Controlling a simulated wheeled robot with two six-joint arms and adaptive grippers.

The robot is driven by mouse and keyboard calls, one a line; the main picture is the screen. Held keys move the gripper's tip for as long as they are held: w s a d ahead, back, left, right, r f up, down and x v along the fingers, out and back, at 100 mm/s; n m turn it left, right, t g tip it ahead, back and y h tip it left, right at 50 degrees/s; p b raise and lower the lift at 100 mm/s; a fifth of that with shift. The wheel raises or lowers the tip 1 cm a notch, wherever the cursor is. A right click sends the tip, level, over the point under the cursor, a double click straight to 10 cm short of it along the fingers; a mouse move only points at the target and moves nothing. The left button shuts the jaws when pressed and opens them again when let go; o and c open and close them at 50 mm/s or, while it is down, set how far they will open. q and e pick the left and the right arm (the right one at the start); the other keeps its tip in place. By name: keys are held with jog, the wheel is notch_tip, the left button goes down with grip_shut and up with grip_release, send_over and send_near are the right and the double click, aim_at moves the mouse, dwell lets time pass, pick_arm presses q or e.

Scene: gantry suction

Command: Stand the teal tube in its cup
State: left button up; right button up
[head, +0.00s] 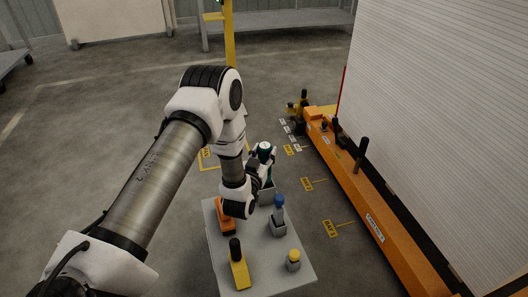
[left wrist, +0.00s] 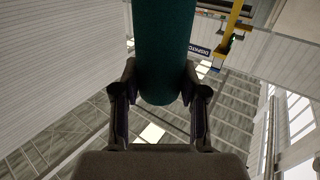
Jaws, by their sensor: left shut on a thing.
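The teal tube (head: 265,147) has a pale top and stands roughly upright in my left gripper (head: 261,160), near the far end of the grey table. In the left wrist view the tube (left wrist: 165,45) fills the top middle, between the two fingers of the shut gripper (left wrist: 160,88). A grey cup (head: 267,196) shows just below the gripper, partly hidden by my left wrist. I cannot tell whether the tube's lower end is in it. My right gripper is not in view.
On the grey table (head: 270,277) stand a blue-topped piece in a grey cup (head: 277,228), a small grey cup with a yellow top (head: 293,261), a yellow block with a black handle (head: 239,272) and an orange item (head: 225,214). An orange rail (head: 375,220) runs along the right.

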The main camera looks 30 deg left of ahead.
aim_at(264, 161)
pick_arm(q)
jog(key=shift+f+b, duration=1.05)
jog(key=shift+f, duration=0.65)
jog(key=o, duration=1.4)
jog(key=shift+c, duration=0.2)
jog(key=v, duration=0.7)
jog(key=shift+s, duration=0.25)
jog(key=shift+r, duration=0.1)
